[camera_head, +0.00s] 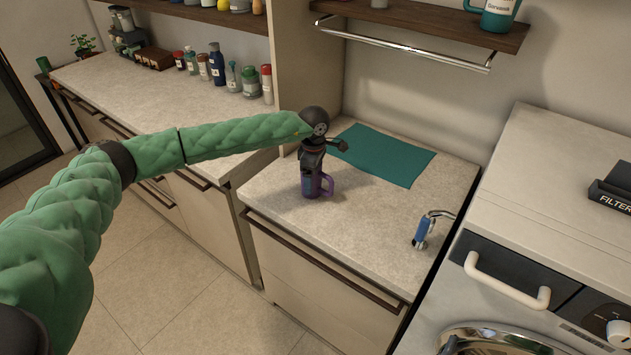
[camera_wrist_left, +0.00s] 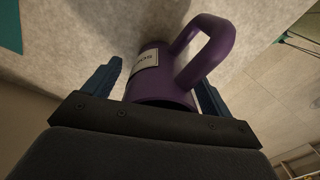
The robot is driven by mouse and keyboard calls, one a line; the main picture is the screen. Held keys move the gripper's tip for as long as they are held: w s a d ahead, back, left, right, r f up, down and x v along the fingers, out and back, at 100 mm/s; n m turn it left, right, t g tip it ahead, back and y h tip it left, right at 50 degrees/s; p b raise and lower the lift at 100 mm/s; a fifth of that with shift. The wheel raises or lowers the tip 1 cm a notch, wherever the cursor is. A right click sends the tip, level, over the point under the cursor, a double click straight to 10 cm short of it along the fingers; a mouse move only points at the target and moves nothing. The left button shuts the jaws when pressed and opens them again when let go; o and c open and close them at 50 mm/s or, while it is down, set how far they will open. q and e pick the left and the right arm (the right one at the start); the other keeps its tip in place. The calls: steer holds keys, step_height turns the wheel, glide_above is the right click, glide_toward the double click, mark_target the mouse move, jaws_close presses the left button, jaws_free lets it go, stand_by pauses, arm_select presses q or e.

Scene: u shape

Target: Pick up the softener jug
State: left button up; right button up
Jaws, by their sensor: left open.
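A purple jug (camera_head: 319,187) with a big handle stands on the counter, below my left gripper (camera_head: 312,168) in the head view. In the left wrist view the purple jug (camera_wrist_left: 160,85) lies between the two blue fingers of my left gripper (camera_wrist_left: 160,88), one on each side. The fingers are open, and I cannot tell whether they touch it. Its white label is partly visible and not clearly legible. A teal jug (camera_head: 497,14) with a white label stands on the upper shelf, cut off by the picture's top edge. My right gripper is not in view.
A teal mat (camera_head: 382,155) lies flat on the counter (camera_head: 290,208) behind the purple jug. A blue-and-silver object (camera_head: 424,231) is near the counter's right edge. Several bottles (camera_head: 217,64) line the left counter. A washing machine (camera_head: 530,285) is at the right. A metal rail (camera_head: 400,46) hangs under the shelf.

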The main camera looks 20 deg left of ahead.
arm_select(q)
steer(key=c, duration=1.2)
steer(key=shift+c, duration=0.2)
steer(key=shift+r, duration=0.25)
